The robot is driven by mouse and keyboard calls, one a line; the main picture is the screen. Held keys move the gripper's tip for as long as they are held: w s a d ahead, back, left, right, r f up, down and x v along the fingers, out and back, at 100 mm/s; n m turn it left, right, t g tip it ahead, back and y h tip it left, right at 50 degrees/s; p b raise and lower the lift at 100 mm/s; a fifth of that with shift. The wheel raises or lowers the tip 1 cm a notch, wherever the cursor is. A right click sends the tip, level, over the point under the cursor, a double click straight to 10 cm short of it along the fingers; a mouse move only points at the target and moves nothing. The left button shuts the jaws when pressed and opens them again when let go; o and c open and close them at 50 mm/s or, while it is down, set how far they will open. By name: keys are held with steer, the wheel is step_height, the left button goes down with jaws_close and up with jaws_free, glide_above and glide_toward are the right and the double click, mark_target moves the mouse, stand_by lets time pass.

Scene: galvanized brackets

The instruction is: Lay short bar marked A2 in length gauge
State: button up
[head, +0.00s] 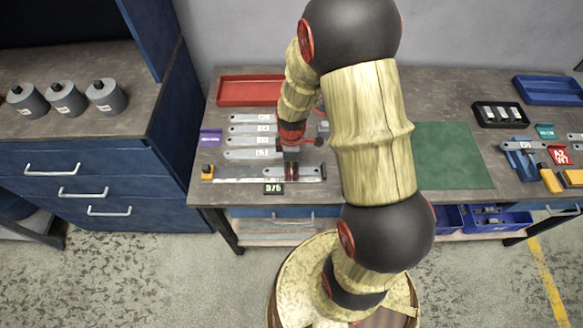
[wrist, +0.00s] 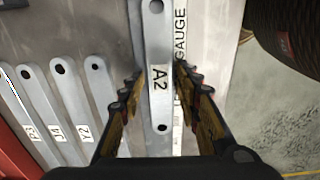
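The short bar marked A2 (wrist: 158,105) is a grey flat metal bar with a hole at each end. In the wrist view it lies between the two fingers of my gripper (wrist: 158,82), along the pale length gauge (wrist: 181,20) lettered GAUGE. The fingers are spread on either side of it, with a gap visible on the left; contact on the right is hard to tell. In the head view the bar (head: 258,171) lies just behind the gauge strip (head: 240,181) near the bench's front edge, with my gripper (head: 291,174) low over it. Whether it is seated is unclear.
Several grey bars lie in a row behind (head: 250,141), one marked Y2 (wrist: 97,90) in the wrist view. A red tray (head: 250,91) is at the back. A green mat (head: 447,157) lies clear to the right.

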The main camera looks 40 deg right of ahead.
steer(key=shift+o, duration=1.1)
step_height(320, 180, up, 12)
